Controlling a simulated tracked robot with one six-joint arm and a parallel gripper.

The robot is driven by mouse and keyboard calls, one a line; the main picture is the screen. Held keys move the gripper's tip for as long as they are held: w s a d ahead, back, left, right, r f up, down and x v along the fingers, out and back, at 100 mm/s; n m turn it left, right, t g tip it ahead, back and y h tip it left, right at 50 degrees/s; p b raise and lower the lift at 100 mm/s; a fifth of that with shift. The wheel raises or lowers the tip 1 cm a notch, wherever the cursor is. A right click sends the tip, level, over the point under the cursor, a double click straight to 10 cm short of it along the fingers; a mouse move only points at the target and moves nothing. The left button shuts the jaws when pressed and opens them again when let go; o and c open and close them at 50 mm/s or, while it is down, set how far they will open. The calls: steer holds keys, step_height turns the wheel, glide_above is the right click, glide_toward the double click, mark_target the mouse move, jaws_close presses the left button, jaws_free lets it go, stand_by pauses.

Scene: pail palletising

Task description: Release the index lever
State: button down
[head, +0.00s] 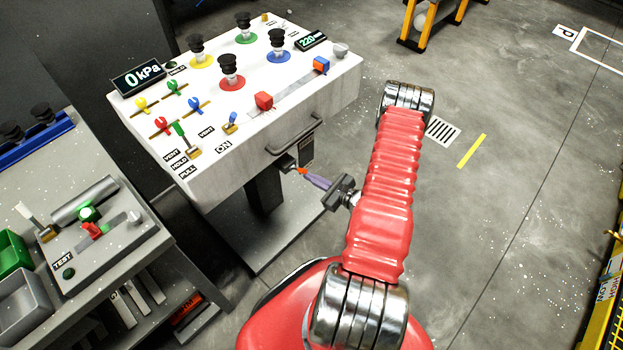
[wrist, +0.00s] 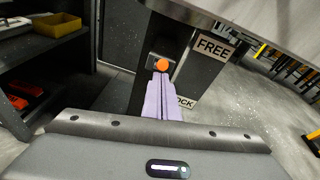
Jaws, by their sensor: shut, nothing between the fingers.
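The index lever shows in the wrist view as a round orange knob (wrist: 162,65) on a dark bracket, on the column under the white console. A FREE label (wrist: 215,46) is to its upper right. A second label, partly hidden and ending in "OCK" (wrist: 187,101), is to its lower right. My gripper (wrist: 161,77) has its purple fingers shut together and empty, with the tips just below the knob in the picture. I cannot tell whether they touch it. In the head view, my gripper (head: 304,173) reaches beneath the console's front edge.
The white console (head: 230,188) with knobs, small levers and a front handle (head: 294,137) overhangs the lever. A grey bench (head: 150,247) with a test block stands at left. Open floor (head: 480,210) lies to the right, with a yellow rack (head: 600,300) at the far right edge.

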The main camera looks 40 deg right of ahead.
steer(key=f+v, duration=0.2)
steer(key=v, duration=0.9)
steer(key=shift+s+d+f, duration=0.35)
steer(key=shift+d, duration=0.05)
stand_by(0.4)
